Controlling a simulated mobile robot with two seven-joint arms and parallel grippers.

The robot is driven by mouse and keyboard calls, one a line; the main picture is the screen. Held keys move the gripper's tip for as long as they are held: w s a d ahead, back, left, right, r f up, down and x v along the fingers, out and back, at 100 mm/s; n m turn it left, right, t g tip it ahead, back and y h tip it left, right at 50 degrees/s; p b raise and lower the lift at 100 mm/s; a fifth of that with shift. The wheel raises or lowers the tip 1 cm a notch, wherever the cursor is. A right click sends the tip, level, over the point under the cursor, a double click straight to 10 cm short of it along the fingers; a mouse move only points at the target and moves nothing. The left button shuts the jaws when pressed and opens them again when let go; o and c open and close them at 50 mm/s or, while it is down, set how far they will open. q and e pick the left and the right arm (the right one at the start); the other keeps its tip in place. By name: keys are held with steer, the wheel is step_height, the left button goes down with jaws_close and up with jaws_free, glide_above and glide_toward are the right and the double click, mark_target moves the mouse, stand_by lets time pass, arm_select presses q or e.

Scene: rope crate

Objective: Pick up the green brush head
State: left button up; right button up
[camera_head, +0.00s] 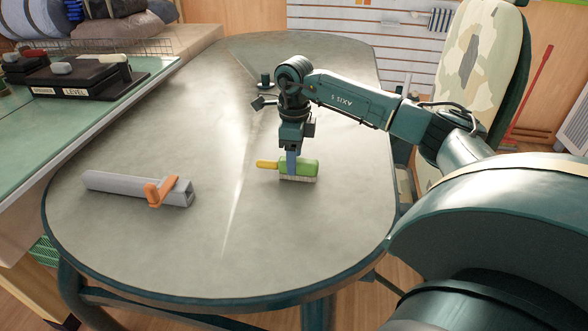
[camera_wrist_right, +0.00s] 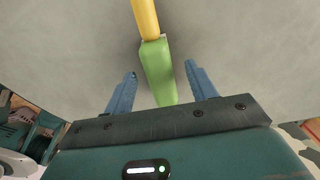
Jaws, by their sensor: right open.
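The brush lies on the grey table (camera_head: 190,240), with a green head (camera_head: 308,167), pale bristles facing down and a yellow handle (camera_head: 266,164) pointing left. My right gripper (camera_head: 292,168) is directly above and at the green head, fingers pointing down. In the right wrist view the green head (camera_wrist_right: 158,72) sits between the two open blue fingers (camera_wrist_right: 160,82), with a visible gap on each side. The yellow handle (camera_wrist_right: 146,18) runs away to the top edge. My left gripper is in neither view.
A grey tube (camera_head: 125,185) with an orange clamp-like piece (camera_head: 162,192) lies on the table's left. The table's middle and front are clear. A green-topped bench (camera_head: 70,125) borders the left.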

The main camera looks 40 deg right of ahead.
step_height(320, 180, down, 3)
steer(key=shift+r, duration=0.15)
steer(key=shift+c, duration=0.2)
jaws_close()
stand_by(0.3)
